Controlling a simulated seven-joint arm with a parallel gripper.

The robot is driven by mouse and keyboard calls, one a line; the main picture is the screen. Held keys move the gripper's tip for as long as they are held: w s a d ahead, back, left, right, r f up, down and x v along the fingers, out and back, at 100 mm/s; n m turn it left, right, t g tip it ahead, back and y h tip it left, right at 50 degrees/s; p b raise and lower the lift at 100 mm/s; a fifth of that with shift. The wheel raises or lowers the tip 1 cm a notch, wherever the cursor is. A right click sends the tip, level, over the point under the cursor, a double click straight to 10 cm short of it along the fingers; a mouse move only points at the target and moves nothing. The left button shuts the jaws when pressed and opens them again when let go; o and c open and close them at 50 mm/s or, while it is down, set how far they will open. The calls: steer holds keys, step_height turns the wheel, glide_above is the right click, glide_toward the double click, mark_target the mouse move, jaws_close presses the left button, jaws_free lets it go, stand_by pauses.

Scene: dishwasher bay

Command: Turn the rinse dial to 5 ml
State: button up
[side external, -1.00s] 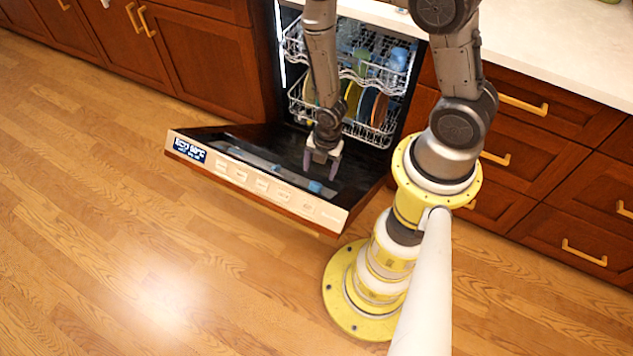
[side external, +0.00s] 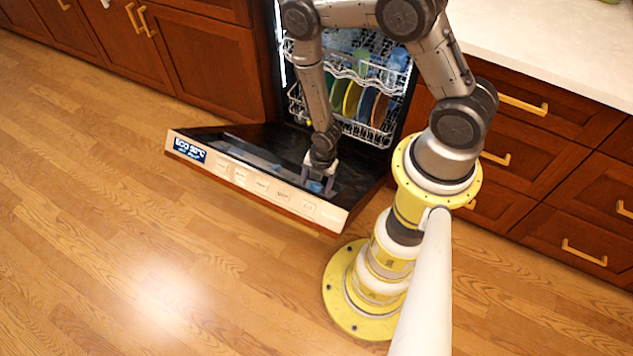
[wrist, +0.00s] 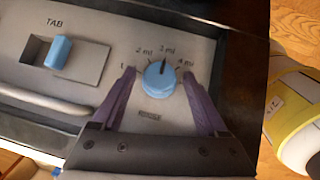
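The rinse dial (wrist: 158,80) is a round light-blue knob on the grey dispenser panel inside the lowered dishwasher door. Its dark mark points up, near the 3 ml label. Labels for 2 ml, 3 ml and 4 ml are readable; no 5 ml label shows, and the right finger covers part of the panel there. My gripper (wrist: 158,76) is open, with one purple finger on each side of the dial. Small gaps seem to show between the fingers and the knob, but contact is hard to tell. In the side view my gripper (side external: 318,184) is low over the door.
A light-blue slider (wrist: 59,52) marked TAB sits left of the dial. The open door (side external: 240,178) lies tilted, with a display and buttons along its edge. Racks with dishes (side external: 357,99) stand behind my gripper. Free floor (side external: 130,230) lies in front.

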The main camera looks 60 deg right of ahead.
steer(key=c, duration=1.1)
steer(key=shift+w+g, duration=0.1)
steer(key=shift+g, duration=0.2)
steer(key=m+g, duration=0.1)
steer(key=m, duration=0.1)
steer(key=shift+w+m+g, duration=0.2)
steer(key=shift+m+g, duration=0.1)
steer(key=shift+g, duration=0.1)
steer(key=m+g, duration=0.2)
steer(key=m, duration=0.1)
steer(key=shift+w+d+f+g+y, duration=0.1)
steer(key=shift+w+g+y, duration=0.05)
steer(key=shift+g+y, duration=0.2)
steer(key=m+g, duration=0.1)
steer(key=m, duration=0.1)
steer(key=m+g+y, duration=0.1)
steer(key=shift+w+d+f+m+g+y, duration=0.15)
steer(key=shift+m+g+y, duration=0.1)
steer(key=shift+m+g, duration=0.15)
steer(key=shift+m+g+y, duration=0.65)
steer(key=shift+m+y, duration=0.25)
steer(key=shift+m, duration=0.5)
steer(key=shift+w, duration=0.1)
